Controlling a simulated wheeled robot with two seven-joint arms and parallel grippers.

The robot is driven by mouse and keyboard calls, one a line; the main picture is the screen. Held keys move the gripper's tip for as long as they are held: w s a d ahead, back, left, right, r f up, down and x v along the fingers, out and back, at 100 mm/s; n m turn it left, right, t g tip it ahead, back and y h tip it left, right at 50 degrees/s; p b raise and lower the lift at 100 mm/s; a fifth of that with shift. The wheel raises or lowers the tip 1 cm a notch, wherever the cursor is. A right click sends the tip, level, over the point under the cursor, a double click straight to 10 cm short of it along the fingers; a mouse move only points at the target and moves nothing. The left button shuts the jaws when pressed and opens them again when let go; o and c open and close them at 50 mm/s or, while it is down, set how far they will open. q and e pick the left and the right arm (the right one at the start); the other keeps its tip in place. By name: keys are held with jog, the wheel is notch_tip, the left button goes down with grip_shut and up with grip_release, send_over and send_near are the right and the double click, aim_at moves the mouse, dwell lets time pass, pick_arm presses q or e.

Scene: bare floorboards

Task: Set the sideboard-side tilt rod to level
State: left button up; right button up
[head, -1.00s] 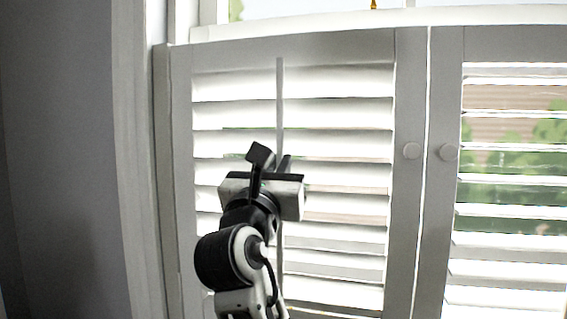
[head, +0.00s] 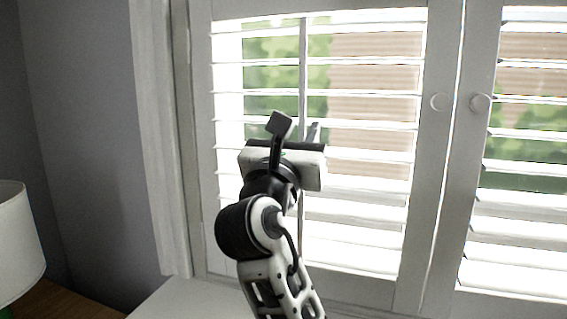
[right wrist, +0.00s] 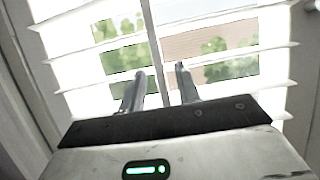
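The tilt rod (head: 303,60) is a thin upright bar down the middle of the left shutter panel (head: 436,180), on the side of the wooden surface with the lamp. The panel's slats (head: 375,65) now look about level, with greenery and a brown wall showing between them. My right gripper (head: 297,127) is in front of the rod. In the right wrist view its two fingers (right wrist: 160,72) stand apart, with the rod (right wrist: 152,40) running between them. I cannot tell whether either finger touches it. My left gripper is out of view.
The right shutter panel (head: 478,190) also has open slats. A white lampshade (head: 18,240) stands over a wooden top (head: 60,302) at lower left. A white ledge (head: 170,300) lies below the window.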

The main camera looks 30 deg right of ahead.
pick_arm(q)
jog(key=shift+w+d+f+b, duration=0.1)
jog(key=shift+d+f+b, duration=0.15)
jog(key=shift+b, duration=0.95)
pick_arm(e)
jog(key=v, duration=1.5)
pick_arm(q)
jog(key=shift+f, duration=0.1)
pick_arm(e)
jog(key=shift+r, duration=0.1)
